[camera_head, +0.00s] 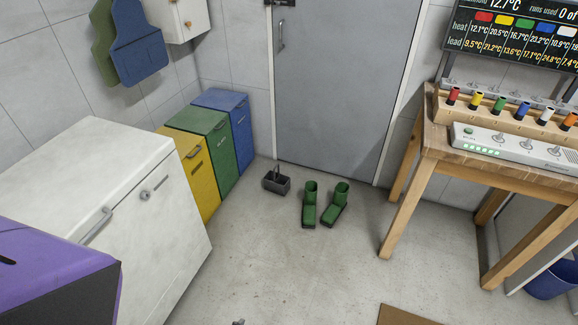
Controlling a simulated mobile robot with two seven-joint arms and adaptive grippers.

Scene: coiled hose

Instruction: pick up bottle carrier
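The bottle carrier (277,184) looks like a small dark grey open box with an upright handle in its middle. It stands upright on the concrete floor, left of a pair of green boots and in front of the grey door. Its inside is too small to make out. Neither of my grippers can be made out in the head view. A tiny dark tip shows at the bottom edge, and I cannot tell what it is.
Green boots (310,205) stand right of the carrier. Yellow (197,172), green (220,150) and blue (238,125) bins line the left wall behind a white cabinet (160,235). A wooden table (447,160) stands right. The floor in front of the carrier is clear.

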